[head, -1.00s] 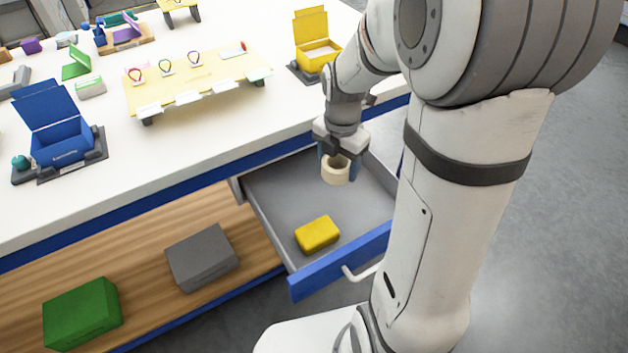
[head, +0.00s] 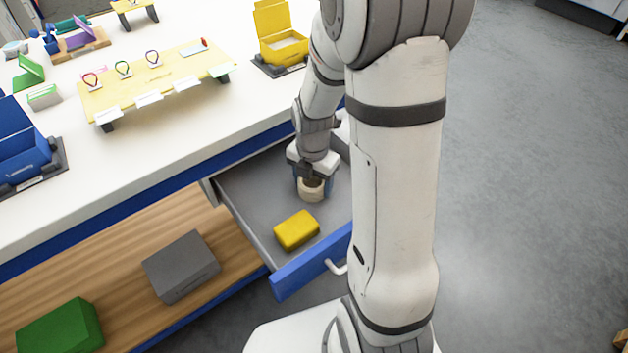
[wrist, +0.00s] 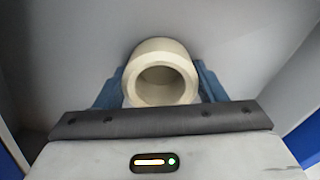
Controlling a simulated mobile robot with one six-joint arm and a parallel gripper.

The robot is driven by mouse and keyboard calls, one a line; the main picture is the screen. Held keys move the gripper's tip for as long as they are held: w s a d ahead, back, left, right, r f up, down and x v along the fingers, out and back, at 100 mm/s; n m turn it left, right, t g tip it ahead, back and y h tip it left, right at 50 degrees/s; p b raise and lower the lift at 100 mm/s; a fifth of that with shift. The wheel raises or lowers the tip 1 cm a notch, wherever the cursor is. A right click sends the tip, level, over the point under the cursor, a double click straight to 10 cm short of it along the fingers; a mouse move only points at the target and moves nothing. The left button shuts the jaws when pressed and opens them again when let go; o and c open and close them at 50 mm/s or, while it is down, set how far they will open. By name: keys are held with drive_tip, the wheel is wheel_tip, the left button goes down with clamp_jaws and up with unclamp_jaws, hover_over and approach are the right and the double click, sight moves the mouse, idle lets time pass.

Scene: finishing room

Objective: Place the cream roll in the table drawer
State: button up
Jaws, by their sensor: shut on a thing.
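The cream roll (head: 311,193) is a short hollow ring, held in my gripper (head: 312,186) inside the open table drawer (head: 257,202). In the wrist view the cream roll (wrist: 160,75) sits between the blue fingers of my gripper (wrist: 158,88), its hole facing the camera. The grey drawer floor (wrist: 235,40) lies behind it. My gripper is shut on the roll, low in the drawer. I cannot tell whether the roll touches the floor. My arm hides the drawer's right part.
A yellow block (head: 297,230) lies in the drawer, in front of the roll. The blue drawer front (head: 310,262) has a white handle (head: 336,267). The white tabletop (head: 200,130) overhangs behind. A grey box (head: 181,267) and green box (head: 60,328) stand on the lower shelf.

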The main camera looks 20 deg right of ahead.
drive_tip(key=shift+f, duration=0.15)
drive_tip(key=o, duration=0.5)
drive_tip(key=shift+f, duration=0.1)
drive_tip(key=o, duration=0.5)
wheel_tip(320, 180, up, 12)
drive_tip(key=p, duration=0.2)
drive_tip(key=s+a+r+m+t, duration=0.1)
drive_tip(key=s+r+m, duration=0.2)
drive_tip(key=m, duration=1)
drive_tip(key=s+a+r+m+t, duration=0.1)
drive_tip(key=s+r+m, duration=0.2)
drive_tip(key=s+m, duration=0.7)
drive_tip(key=m, duration=0.3)
drive_tip(key=shift+a+r, duration=0.2)
drive_tip(key=shift+a, duration=0.05)
